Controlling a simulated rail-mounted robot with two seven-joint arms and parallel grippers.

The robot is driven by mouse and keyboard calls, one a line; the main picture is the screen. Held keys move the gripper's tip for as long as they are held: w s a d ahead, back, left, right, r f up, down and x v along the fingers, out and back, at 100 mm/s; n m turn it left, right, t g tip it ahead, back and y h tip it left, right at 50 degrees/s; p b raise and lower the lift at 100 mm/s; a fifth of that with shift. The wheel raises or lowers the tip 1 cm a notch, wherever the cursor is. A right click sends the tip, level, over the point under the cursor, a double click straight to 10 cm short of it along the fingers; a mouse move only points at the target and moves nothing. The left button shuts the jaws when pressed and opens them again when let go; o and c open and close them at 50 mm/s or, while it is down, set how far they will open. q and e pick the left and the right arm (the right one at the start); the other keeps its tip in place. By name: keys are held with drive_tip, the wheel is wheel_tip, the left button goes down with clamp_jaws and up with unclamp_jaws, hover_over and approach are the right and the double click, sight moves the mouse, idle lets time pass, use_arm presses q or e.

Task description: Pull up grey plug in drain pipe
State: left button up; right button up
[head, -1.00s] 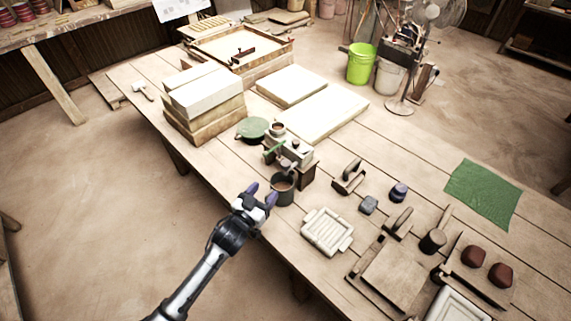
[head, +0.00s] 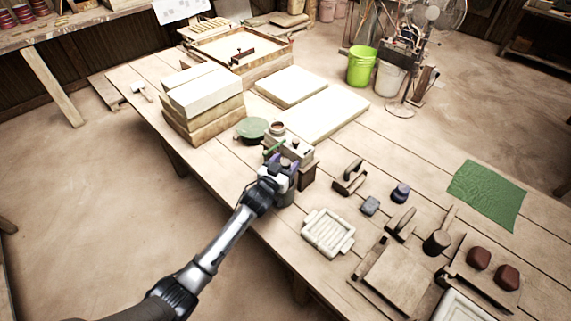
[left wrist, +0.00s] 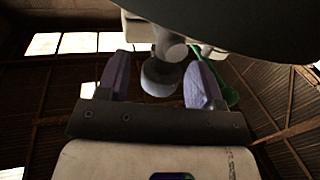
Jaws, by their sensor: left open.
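In the left wrist view a grey rounded plug (left wrist: 160,77) sits at the end of a short grey drain pipe (left wrist: 170,46). My left gripper (head: 285,161) is at the small machine (head: 299,152) on the table's near edge. Its purple fingers are open, one on each side of the plug in the left wrist view (left wrist: 159,76), with gaps showing. I cannot tell the depth between fingers and plug. In the head view the gripper largely hides the pipe end. My right gripper is not in view.
A dark pot (head: 286,196) stands just below the gripper, partly hidden. A green lever (head: 273,150) is close by on the machine.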

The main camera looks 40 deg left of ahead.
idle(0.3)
use_arm(q)
clamp_jaws()
idle(0.4)
